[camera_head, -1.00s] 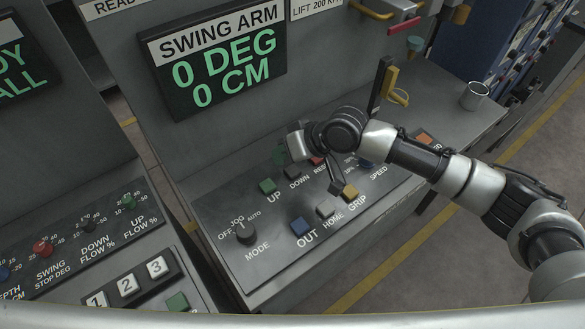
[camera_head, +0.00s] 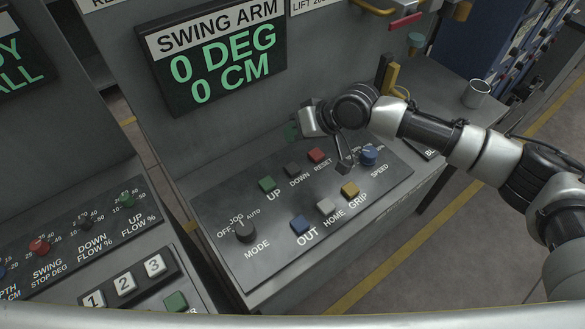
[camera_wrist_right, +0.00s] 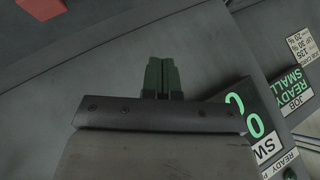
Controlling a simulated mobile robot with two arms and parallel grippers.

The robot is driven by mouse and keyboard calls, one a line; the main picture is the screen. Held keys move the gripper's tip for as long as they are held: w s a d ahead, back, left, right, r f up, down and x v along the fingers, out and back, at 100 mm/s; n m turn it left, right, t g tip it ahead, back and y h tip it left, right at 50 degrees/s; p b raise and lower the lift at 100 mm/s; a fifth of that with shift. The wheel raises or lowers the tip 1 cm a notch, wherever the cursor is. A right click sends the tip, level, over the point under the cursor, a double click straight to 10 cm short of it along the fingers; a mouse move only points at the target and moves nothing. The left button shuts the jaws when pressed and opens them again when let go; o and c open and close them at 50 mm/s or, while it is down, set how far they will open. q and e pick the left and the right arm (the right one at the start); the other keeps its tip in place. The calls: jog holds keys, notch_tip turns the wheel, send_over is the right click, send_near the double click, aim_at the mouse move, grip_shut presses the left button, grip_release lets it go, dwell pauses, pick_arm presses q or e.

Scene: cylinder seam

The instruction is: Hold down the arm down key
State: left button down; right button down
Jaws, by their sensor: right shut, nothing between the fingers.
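The DOWN key (camera_head: 292,170) is a dark grey square button on the SWING ARM control panel (camera_head: 222,215), between the green UP key (camera_head: 267,184) and the red RESET key (camera_head: 316,156). My right gripper (camera_head: 292,131) is above and behind the DOWN key in the picture, apart from it. Its dark green fingers (camera_wrist_right: 162,77) are closed together with nothing between them, in front of a plain grey surface in the wrist view. The DOWN key cannot be made out in the wrist view. My left gripper is not in view.
The SWING ARM display (camera_head: 216,58) reads 0 DEG and 0 CM. A metal cup (camera_head: 476,94) stands far right.

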jog(key=b, duration=0.5)
send_over(294, 166)
notch_tip(294, 166, down, 6)
jog(key=shift+f+b, duration=0.4)
jog(key=shift+f, duration=0.45)
jog(key=shift+f, duration=0.15)
dwell(0.9)
jog(key=shift+f, duration=0.25)
jog(key=shift+f, duration=0.5)
dwell(4.5)
